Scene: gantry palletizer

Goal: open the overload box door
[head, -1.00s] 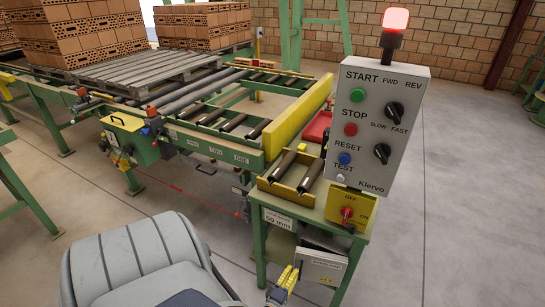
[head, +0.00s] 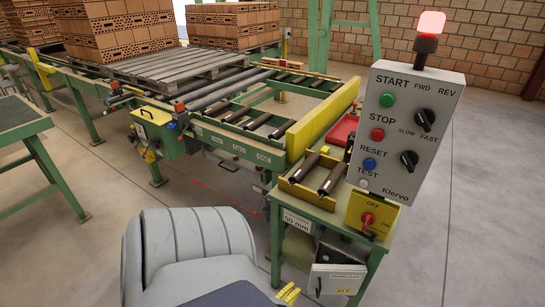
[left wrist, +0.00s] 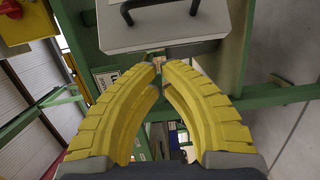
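The overload box (head: 337,279) is a small light grey box under the control stand, with an OVERLOAD label, a yellow sticker and a dark handle (head: 318,286) on the left of its front. I cannot tell whether its door is fully closed. In the left wrist view the grey box front (left wrist: 150,37) is at the top, with the black bar handle (left wrist: 160,5) cut by the edge. In the head view only part of the left gripper (head: 288,293) shows at the bottom edge. My right gripper is out of view.
The control panel (head: 410,130) with buttons and a red lamp stands above the green stand (head: 376,252). A yellow switch box (head: 368,214) with a red knob is just above the overload box. Open floor lies to the right.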

